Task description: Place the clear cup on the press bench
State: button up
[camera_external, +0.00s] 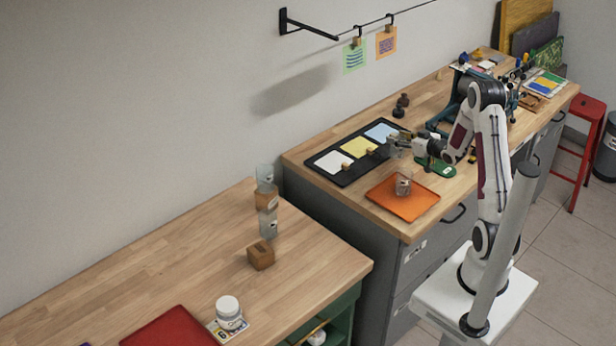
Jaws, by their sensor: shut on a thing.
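My gripper (404,143) is shut on a small see-through thing, which looks like the clear cup (393,152). It is held above the wooden worktop of the press bench (300,156), between the black tray and the orange tray. The cup's lower edge is too small to make out clearly, and the gripper hides part of its side. The press bench has grey drawers and carries a dark teal press (459,98) towards its far end.
An orange tray (387,203) holds another clear container (403,185) with something brownish. A black tray (328,168) with coloured cards lies behind. The lower bench (180,250) at left carries stacked clear and wooden blocks (267,200), a white jar (228,308) and a red mat (172,329).

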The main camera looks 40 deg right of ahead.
jog(key=shift+f, duration=1.8)
jog(key=shift+f, duration=0.1)
jog(key=o, duration=1)
jog(key=shift+o, duration=0.2)
jog(key=shift+s+r, duration=0.1)
jog(key=shift+r, duration=0.1)
jog(key=shift+s, duration=0.2)
jog(key=v, duration=1.1)
jog(key=shift+s, duration=0.15)
jog(key=shift+a+r, duration=0.15)
jog(key=shift+r, duration=0.1)
